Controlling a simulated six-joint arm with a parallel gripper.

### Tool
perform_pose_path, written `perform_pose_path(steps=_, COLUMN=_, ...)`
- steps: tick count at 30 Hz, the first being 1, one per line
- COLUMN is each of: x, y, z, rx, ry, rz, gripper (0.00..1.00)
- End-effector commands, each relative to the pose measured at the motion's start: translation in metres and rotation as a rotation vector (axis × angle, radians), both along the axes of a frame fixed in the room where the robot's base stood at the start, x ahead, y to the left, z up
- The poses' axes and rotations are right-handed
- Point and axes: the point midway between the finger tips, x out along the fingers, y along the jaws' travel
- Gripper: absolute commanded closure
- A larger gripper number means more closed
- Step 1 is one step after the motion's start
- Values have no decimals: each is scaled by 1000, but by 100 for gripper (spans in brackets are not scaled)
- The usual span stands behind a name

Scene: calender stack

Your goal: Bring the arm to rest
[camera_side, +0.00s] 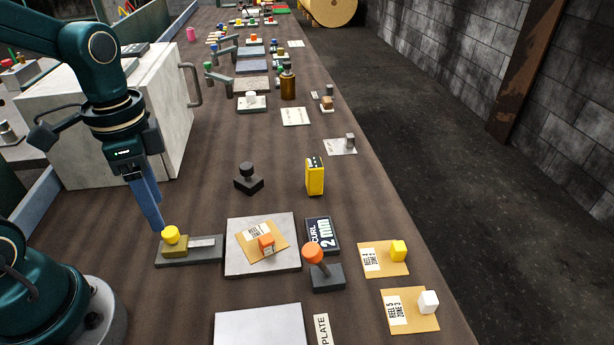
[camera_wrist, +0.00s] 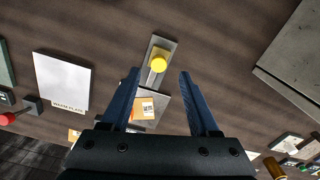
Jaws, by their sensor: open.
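My gripper (camera_side: 158,226) points down at the left of the bench, beside and above a yellow-topped block. In the wrist view its two blue fingers (camera_wrist: 159,74) are apart with nothing between their tips. The block's yellow knob (camera_side: 171,234) sits on an olive base on a dark grey strip (camera_side: 205,258). The knob also shows in the wrist view (camera_wrist: 158,64), just beyond the fingertips. I cannot tell whether a finger touches it.
A pale plate (camera_side: 233,261) carries a tan card and an orange-topped cube (camera_side: 266,242). Near it stand an orange-knobbed lever (camera_side: 313,254), a yellow box (camera_side: 315,178) and a dark knob block (camera_side: 248,180). A white cabinet (camera_side: 120,120) stands behind my arm. The bench between has some bare room.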

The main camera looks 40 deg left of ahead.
Motion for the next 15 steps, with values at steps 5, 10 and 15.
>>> perform_pose_path(steps=5, x=0, y=0, z=0, rx=0, ry=0, rz=0, gripper=38)
perform_pose_path(steps=10, x=1, y=-2, z=3, rx=4, ry=-17, rz=-13, gripper=38)
perform_pose_path(steps=15, x=2, y=-14, z=24, rx=27, ry=-138, rz=-55, gripper=38)
